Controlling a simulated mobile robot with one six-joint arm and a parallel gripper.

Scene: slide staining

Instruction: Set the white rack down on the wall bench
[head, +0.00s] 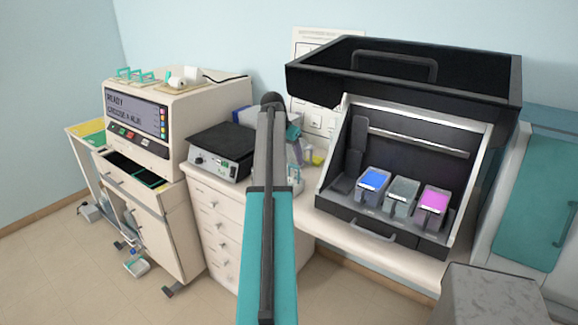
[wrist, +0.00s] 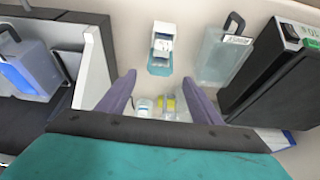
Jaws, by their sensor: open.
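A small white piece with pale blue parts (wrist: 162,45), which looks like the white rack, stands on the wall bench (wrist: 185,20) at the top middle of the wrist view. In the head view it (head: 295,180) shows partly beside my arm. My gripper (wrist: 160,78) is open, its two purple fingers apart with nothing held between them. The white piece lies just beyond the fingertips in the wrist view, apart from them. In the head view my arm hides most of the gripper.
A clear jar with a black handle (wrist: 217,55) stands near the hotplate (head: 221,150). Small bottles (wrist: 168,105) show between the fingers. The black hood (head: 400,140) with blue, grey and pink jars is on the right; the stainer (head: 175,120) is on the left.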

